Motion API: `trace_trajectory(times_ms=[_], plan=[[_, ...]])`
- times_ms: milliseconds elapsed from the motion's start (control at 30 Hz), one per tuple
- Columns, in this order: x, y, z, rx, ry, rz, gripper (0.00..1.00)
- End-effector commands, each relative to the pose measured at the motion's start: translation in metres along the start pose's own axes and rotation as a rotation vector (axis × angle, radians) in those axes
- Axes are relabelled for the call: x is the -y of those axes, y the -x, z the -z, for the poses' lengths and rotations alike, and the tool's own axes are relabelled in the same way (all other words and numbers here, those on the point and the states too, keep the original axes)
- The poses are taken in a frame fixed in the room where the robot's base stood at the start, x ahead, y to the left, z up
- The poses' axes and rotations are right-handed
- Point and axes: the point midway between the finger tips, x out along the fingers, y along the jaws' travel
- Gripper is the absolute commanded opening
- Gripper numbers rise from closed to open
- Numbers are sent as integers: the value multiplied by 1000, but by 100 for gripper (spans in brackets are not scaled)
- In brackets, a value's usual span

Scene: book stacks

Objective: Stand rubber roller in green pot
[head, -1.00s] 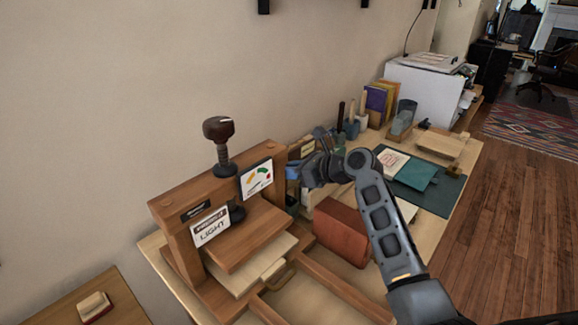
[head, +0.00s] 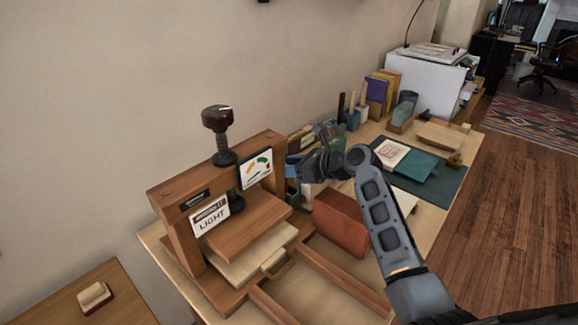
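My gripper (head: 308,167) is beyond the right post of the wooden press, over the back of the workbench. It is small and dark here, and its fingers cannot be told apart clearly. A small blue piece (head: 292,168) shows at its left side; I cannot tell whether it is held. Small pots (head: 352,119) with upright handles stand farther back against the wall. They look blue-grey, and I cannot pick out a green one with certainty. I cannot make out the rubber roller for sure; the press and my arm hide part of the bench.
The wooden press (head: 215,215) with its dark knob fills the left front. A red-brown block (head: 341,222) lies right of it. A dark green mat (head: 440,190) with a teal book (head: 416,172) lies to the right. Upright books (head: 376,92) and a white box (head: 425,80) stand behind.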

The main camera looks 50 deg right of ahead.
Motion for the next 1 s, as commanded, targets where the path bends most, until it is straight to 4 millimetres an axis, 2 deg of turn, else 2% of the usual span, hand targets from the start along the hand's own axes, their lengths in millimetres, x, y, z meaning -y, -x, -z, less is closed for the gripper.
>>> trace_trajectory(times_ms=[167,267,500,700,1000], plan=[[-3,0,0,-1,1,-7,50],[-3,8,0,0,1,-6,50],[-1,47,1,0,-1,-2,50],[0,71,0,0,-1,-1,50],[0,78,0,0,0,0,50]])
